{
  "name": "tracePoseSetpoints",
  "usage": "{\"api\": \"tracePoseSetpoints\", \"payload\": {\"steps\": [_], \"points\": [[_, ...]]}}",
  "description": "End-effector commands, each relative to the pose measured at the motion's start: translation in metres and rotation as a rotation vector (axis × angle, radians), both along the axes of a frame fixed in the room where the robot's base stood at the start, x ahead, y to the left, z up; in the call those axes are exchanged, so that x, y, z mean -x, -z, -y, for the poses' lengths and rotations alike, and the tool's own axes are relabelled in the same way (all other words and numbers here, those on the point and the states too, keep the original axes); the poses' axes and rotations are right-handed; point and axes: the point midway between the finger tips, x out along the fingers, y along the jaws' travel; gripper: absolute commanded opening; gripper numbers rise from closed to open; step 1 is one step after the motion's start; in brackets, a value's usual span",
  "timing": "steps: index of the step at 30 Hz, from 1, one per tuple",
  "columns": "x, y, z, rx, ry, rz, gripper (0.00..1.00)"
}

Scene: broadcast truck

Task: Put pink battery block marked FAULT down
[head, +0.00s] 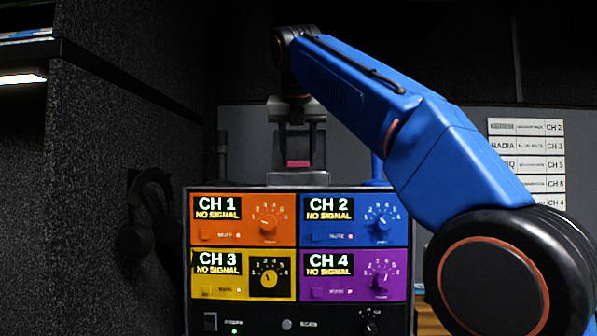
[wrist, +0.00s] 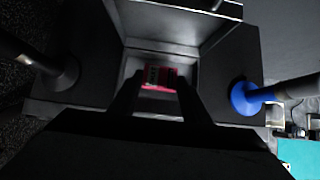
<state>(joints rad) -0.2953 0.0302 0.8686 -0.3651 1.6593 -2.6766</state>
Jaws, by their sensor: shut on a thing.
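The pink battery block (head: 298,164) shows as a small pink patch between my gripper's fingers, above the back of the receiver unit's top. In the wrist view the pink block (wrist: 158,77) has a dark, partly lit face; I cannot read the marking. My gripper (head: 298,154) points down and is shut on the block. In the wrist view its dark fingertips (wrist: 156,86) flank the block. A grey square-walled recess (wrist: 190,70) surrounds the block in that view. I cannot tell whether the block touches its floor. The lower part of the block is hidden.
The receiver unit (head: 299,190) has four coloured channel panels. A black antenna post (head: 222,155) and a blue one (head: 377,168) stand left and right of my gripper. A headset (head: 150,205) hangs on the left wall. Name labels (head: 527,146) are on the back wall.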

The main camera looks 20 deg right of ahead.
Motion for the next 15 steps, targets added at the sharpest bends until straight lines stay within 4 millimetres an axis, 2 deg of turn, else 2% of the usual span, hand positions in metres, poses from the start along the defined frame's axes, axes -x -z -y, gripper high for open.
{"api": "tracePoseSetpoints", "payload": {"steps": [5, 15], "points": [[0.001, 0.008, 0.000, 0.000, 0.001, -0.001, 0.17], [0.001, 0.040, 0.000, -0.001, 0.001, -0.001, 0.17]]}}
